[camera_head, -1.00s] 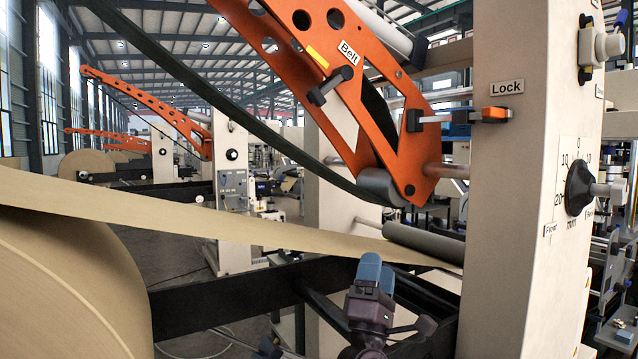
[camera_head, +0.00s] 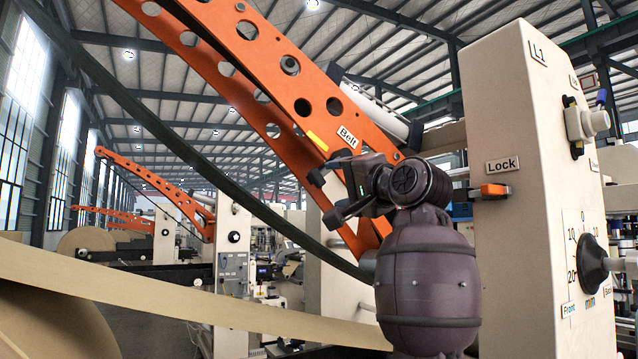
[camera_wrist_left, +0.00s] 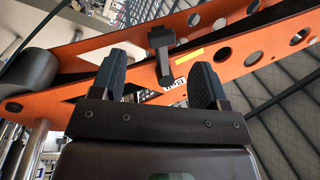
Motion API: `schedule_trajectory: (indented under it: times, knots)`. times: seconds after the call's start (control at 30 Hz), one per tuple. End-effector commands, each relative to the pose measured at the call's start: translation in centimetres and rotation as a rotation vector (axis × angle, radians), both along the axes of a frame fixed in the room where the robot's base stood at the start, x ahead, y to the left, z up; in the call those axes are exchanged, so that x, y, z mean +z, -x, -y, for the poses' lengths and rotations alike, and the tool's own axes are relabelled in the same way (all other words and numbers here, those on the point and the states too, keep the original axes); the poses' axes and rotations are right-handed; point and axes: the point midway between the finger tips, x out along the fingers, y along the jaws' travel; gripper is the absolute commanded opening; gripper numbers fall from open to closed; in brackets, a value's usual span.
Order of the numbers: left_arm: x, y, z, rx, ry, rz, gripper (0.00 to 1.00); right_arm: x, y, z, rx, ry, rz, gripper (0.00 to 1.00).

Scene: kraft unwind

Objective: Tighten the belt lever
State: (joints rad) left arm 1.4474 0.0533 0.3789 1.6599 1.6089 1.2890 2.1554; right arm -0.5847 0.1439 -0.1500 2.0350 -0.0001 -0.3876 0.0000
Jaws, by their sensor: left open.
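The belt lever (camera_wrist_left: 161,50) is a black handle on the orange arm (camera_head: 230,50), beside the white "Belt" label (camera_head: 347,137). In the left wrist view it sits just beyond and between my fingertips, with a gap to each side. My left gripper (camera_head: 325,197) is open and raised in front of the orange arm, below the label. Its two dark fingers also show in the left wrist view (camera_wrist_left: 160,80), one on either side of the lever. In the head view the lever and the fingers overlap and are hard to tell apart. My right gripper is out of view.
A cream column (camera_head: 520,240) with a "Lock" label (camera_head: 502,165), an orange-tipped lock handle (camera_head: 493,190) and a dial knob (camera_head: 592,262) stands at right. A kraft paper web (camera_head: 200,300) runs low across the left. A dark belt (camera_head: 170,145) slants down behind my gripper.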

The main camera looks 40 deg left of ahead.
Motion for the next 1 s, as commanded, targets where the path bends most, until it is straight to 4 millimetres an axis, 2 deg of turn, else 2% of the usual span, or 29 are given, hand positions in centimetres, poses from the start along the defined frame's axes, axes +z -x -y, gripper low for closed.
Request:
schedule_trajectory:
  times: [0.1,0.37,0.47,0.8,1.0]
  knots:
    - [1.5,0.1,0.7,-0.087,0.123,0.125,0.68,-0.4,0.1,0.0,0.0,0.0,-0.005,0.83]
    - [2.7,0.1,0.9,-0.151,0.225,0.219,0.68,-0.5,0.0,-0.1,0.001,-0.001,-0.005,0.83]
    - [2.7,-0.2,0.0,-0.15,0.225,0.22,0.68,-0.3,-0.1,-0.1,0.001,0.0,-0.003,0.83]
    - [2.8,-2.3,-5.3,-0.147,0.222,0.217,0.68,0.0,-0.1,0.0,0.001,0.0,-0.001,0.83]
    - [2.8,-3.4,-7.6,-0.148,0.221,0.216,0.68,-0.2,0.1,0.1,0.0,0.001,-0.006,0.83]
